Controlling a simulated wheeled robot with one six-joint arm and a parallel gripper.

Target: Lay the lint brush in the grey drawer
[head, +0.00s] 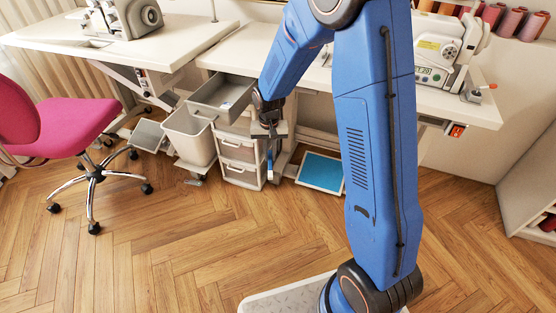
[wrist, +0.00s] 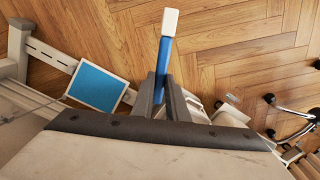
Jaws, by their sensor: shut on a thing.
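The lint brush (wrist: 165,55), a blue stick with a white end, is held between the two dark fingers of my gripper (wrist: 162,92). In the head view the brush (head: 270,158) hangs down below my gripper (head: 269,136), apart from the floor. The grey drawer (head: 210,112) is pulled open under the table, left of my gripper and higher than the brush. A small pale item lies on its floor. I cannot make out the drawer clearly in the wrist view.
A white bin (head: 187,138) stands below and left of the drawer. A small white drawer unit (head: 240,160) is just left of the brush. A blue panel (head: 321,172) lies low to the right. The white tabletop (head: 245,50) is above the drawer. A pink chair (head: 65,127) stands left.

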